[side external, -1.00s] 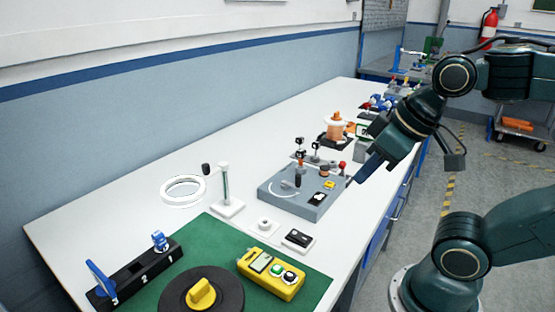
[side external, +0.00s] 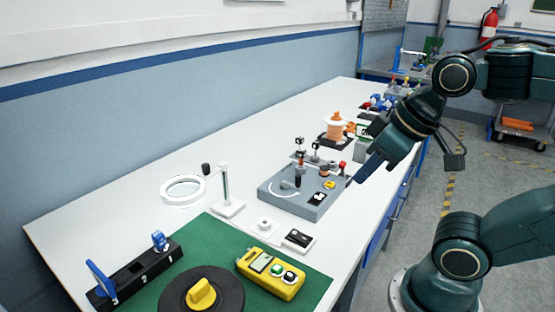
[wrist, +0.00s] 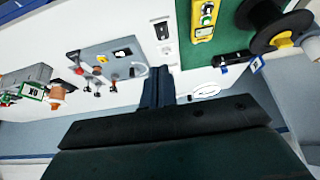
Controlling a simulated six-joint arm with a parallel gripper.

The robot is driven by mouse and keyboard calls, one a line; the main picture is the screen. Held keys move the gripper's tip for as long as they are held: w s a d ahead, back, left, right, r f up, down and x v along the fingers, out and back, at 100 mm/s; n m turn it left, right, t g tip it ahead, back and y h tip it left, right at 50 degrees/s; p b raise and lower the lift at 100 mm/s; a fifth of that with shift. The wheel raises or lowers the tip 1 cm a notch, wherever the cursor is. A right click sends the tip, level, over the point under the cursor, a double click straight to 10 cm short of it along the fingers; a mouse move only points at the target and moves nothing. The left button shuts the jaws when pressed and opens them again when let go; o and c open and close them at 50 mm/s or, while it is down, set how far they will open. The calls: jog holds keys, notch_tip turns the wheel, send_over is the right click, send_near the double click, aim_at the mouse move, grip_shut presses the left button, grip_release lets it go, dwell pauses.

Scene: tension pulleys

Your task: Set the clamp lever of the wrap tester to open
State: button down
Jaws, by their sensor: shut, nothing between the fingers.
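The wrap tester, which I take to be the grey box (side external: 310,207) with small posts on top, sits on the white bench near its right edge. It also shows upper left of my fingers in the wrist view (wrist: 128,69). A red knob (side external: 342,165) stands at its back right corner, and it shows small in the wrist view (wrist: 79,71). I cannot tell which part is the clamp lever or how it is set. My gripper (side external: 352,181) is shut and empty, just right of the box in the side view. Its fingers point up in the wrist view (wrist: 158,72).
A green mat (side external: 215,240) holds a yellow meter (side external: 268,280) and a black disc with a yellow knob (side external: 202,293). A magnifier ring (side external: 184,180) and a white stand (side external: 227,208) are left of the box. An orange spool (side external: 335,126) stands behind.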

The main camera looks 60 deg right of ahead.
jog(key=c, duration=1.6)
grip_release()
jog(key=shift+o, duration=1.4)
jog(key=shift+w+d+r, duration=0.15)
jog(key=shift+w, duration=0.05)
jog(key=m+g, duration=0.6)
jog(key=m, duration=1.2)
send_over(343, 162)
jog(key=f, duration=0.2)
jog(key=shift+r, duration=0.25)
jog(key=shift+f, duration=0.15)
notch_tip(343, 162, down, 14)
jog(key=shift+r, duration=0.25)
